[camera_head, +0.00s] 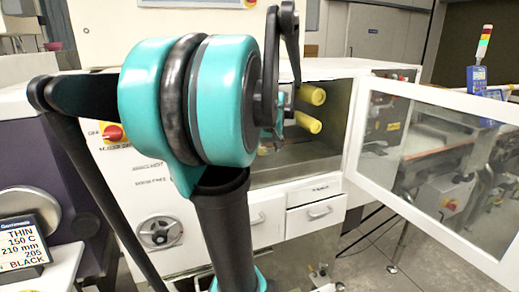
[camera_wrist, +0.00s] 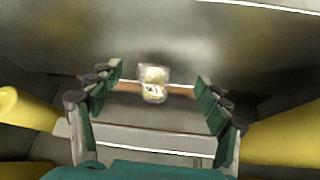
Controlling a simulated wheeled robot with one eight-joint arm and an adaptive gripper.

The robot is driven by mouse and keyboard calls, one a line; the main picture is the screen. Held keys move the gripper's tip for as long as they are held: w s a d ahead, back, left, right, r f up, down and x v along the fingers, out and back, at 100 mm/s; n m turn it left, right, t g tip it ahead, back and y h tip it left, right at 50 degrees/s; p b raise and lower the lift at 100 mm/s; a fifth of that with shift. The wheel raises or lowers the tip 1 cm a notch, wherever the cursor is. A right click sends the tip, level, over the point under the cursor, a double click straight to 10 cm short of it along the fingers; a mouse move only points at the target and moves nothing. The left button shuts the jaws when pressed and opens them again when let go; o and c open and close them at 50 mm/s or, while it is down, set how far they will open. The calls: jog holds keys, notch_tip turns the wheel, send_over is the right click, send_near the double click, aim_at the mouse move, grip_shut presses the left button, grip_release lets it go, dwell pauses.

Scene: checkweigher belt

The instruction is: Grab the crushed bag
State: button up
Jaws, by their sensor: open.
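A small clear bag (camera_wrist: 153,76) with pale yellow contents and a dark-marked label shows in the wrist view. It is on a grey metal surface, over a brown strip. Whether it is crushed is too small to tell. My gripper (camera_wrist: 158,80) is open, with one green-padded finger on each side of the bag in the picture. The bag appears beyond the fingertips, with clear gaps on both sides, and nothing is held. In the head view my arm blocks much of the cabinet opening, and I cannot make out the bag there.
The white cabinet (camera_head: 265,214) has an open bay with yellow cylinders (camera_head: 311,94) inside. Yellow shapes (camera_wrist: 22,108) flank my gripper at both sides in the wrist view. A framed clear door (camera_head: 430,150) stands open at right. A purple machine (camera_head: 40,150) stands at left.

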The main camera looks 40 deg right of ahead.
jog(key=shift+w+d, duration=0.3)
jog(key=shift+w, duration=0.3)
jog(key=shift+w+d, duration=0.25)
jog(key=shift+w, duration=0.35)
jog(key=shift+w+d, duration=0.3)
jog(key=shift+w, duration=0.3)
jog(key=w, duration=0.1)
jog(key=w+d+f, duration=0.1)
jog(key=w, duration=0.1)
jog(key=shift+w+d+f, duration=0.25)
jog(key=shift+d, duration=0.05)
jog(key=shift+w+d+f, duration=0.15)
jog(key=shift+w+f, duration=0.15)
jog(key=shift+f, duration=0.25)
jog(key=shift+c, duration=0.2)
jog(key=c, duration=1.3)
jog(key=shift+c, duration=0.2)
jog(key=shift+r, duration=0.15)
